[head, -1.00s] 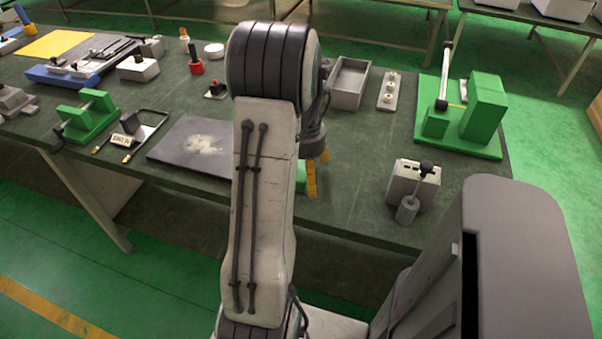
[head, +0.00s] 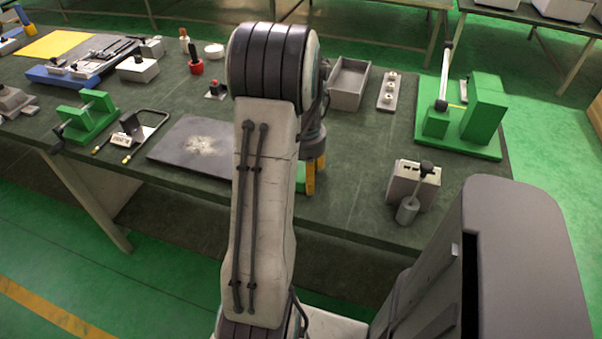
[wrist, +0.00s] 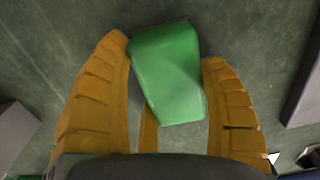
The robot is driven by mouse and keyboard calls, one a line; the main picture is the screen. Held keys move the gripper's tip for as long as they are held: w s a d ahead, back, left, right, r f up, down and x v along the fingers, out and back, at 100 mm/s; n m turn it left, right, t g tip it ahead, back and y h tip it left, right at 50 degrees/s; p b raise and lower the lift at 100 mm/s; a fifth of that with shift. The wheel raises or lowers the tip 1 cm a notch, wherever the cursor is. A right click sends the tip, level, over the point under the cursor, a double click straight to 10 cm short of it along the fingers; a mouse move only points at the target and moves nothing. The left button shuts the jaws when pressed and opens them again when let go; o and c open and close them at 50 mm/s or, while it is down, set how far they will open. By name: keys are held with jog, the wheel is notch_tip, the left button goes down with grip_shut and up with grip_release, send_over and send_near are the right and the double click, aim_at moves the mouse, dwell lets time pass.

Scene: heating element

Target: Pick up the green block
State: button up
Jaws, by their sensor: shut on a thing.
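The green block (wrist: 166,72) lies between the yellow fingers of my gripper (wrist: 168,85) in the wrist view, turned at a slant, with a finger against each side. In the head view a small part of the green block (head: 301,178) shows beside my arm, at table height near the front edge. My gripper (head: 312,178) is mostly hidden there behind my arm; a yellow finger points down. It is shut on the block. I cannot tell whether the block is clear of the tabletop.
A dark square plate (head: 190,150) lies left of my gripper on the table (head: 350,205). A grey box with a lever (head: 412,188) stands to the right. An open grey tray (head: 349,84) and a green fixture (head: 470,115) stand farther back. The table's front edge is close.

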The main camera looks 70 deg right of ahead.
jog(key=shift+c, duration=0.6)
jog(key=shift+r, duration=0.15)
jog(key=shift+r, duration=0.6)
jog(key=r, duration=0.3)
jog(key=shift+s+a, duration=0.1)
jog(key=shift+a, duration=0.2)
jog(key=s+a+r, duration=0.2)
jog(key=a+r, duration=0.4)
jog(key=a, duration=0.4)
jog(key=shift+s+a+r, duration=0.25)
jog(key=shift+s+a, duration=0.05)
jog(key=shift+a, duration=0.1)
